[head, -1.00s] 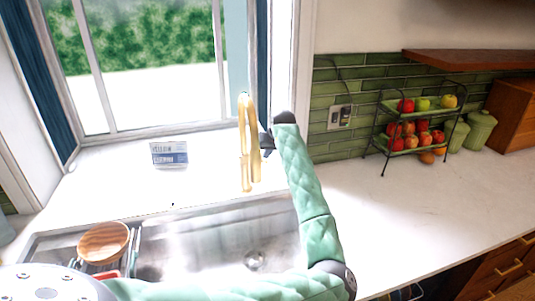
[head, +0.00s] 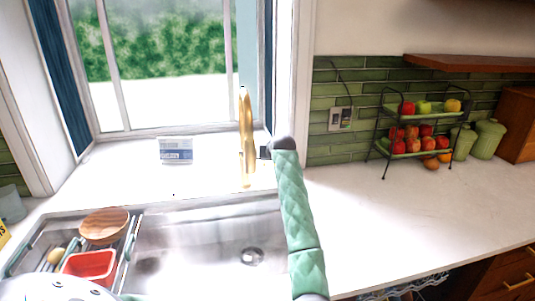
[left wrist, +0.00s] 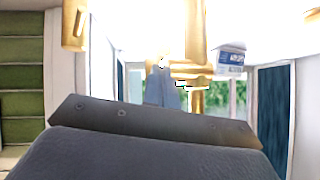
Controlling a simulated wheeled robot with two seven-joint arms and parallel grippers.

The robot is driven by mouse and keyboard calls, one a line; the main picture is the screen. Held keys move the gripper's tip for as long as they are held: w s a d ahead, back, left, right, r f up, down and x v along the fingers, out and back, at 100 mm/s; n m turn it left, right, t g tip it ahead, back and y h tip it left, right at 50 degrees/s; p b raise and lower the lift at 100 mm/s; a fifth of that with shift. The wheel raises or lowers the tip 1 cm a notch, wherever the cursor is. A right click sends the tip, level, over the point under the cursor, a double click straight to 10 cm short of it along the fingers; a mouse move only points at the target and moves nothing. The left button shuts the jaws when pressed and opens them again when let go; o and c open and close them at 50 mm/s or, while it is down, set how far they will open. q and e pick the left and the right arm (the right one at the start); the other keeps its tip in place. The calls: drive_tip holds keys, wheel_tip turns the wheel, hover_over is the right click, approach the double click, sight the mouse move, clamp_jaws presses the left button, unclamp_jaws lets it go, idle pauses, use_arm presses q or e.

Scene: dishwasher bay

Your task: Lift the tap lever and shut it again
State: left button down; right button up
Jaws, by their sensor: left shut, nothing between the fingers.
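The gold tap (head: 246,140) stands upright behind the sink, in front of the window. My left gripper (head: 264,152) is small and dark in the head view, close to the tap's right side at about the height of its lower half. It is shut and empty. The tap also shows large in the left wrist view (left wrist: 194,35), with a short horizontal gold part (left wrist: 190,71) that I cannot surely name as the lever. In the head view I cannot make out the lever, nor whether the gripper touches it. My right gripper is not in view.
The steel sink (head: 200,240) holds a rack with a wooden bowl (head: 104,226) and a red container (head: 90,266). A blue-and-white box (head: 176,150) stands on the sill. A fruit rack (head: 415,125) and green canisters (head: 487,138) stand right. The right counter (head: 400,210) is mostly clear.

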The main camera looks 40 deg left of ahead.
use_arm(q)
drive_tip(key=shift+d+f, duration=0.2)
drive_tip(key=shift+f, duration=0.15)
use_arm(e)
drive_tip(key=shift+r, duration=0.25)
use_arm(q)
drive_tip(key=shift+r, duration=0.1)
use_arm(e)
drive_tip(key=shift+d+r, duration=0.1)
